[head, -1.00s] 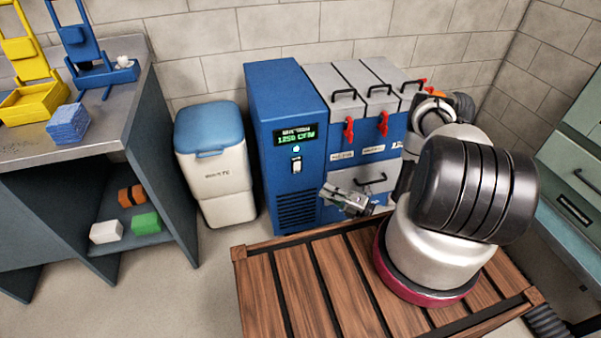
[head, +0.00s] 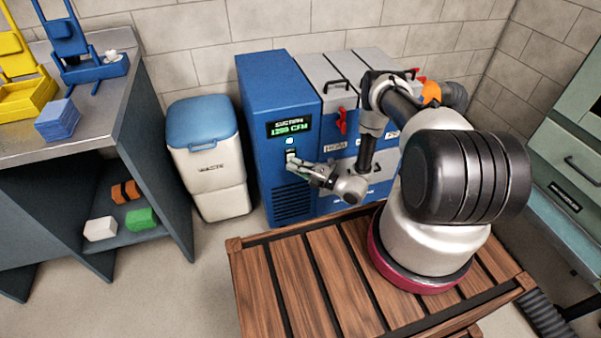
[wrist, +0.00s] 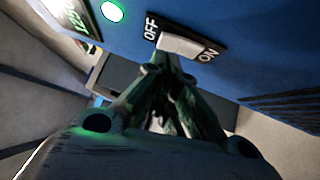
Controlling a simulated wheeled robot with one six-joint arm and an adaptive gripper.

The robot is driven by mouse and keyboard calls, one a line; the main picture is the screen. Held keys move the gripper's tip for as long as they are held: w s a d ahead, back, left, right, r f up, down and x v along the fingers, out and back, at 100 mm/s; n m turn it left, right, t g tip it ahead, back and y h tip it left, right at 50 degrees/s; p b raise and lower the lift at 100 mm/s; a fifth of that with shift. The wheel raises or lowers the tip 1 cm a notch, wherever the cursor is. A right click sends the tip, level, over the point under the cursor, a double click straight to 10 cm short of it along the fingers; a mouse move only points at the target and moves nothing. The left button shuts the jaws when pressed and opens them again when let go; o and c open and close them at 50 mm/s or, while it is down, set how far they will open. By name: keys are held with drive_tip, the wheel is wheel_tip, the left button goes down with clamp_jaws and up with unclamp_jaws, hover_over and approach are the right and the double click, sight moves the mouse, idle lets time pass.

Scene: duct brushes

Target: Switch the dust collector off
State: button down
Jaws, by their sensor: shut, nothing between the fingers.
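The dust collector (head: 262,95) is a blue cabinet with a lit display (head: 289,127) reading a CFM figure in green. Below the display a small light (head: 289,141) glows, and it shows green in the wrist view (wrist: 112,11). The white switch (wrist: 181,45) sits on a dark plate between an OFF label (wrist: 151,27) and an ON label (wrist: 210,55). I cannot tell which way it is tipped. My gripper (wrist: 168,60) is shut and empty, its fingertips right at the switch; contact is unclear. In the head view my gripper (head: 296,164) partly covers the switch.
A white bin with a blue lid (head: 203,135) stands left of the collector. Grey-topped filter drawers with red latches (head: 341,121) adjoin it on the right. A slatted wooden platform (head: 300,275) lies in front. A workbench (head: 100,115) is at the left.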

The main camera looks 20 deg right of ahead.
drive_tip(key=shift+w, duration=0.3)
drive_tip(key=shift+w+r+m, duration=0.2)
drive_tip(key=shift+w+m, duration=0.1)
drive_tip(key=shift+s, duration=0.1)
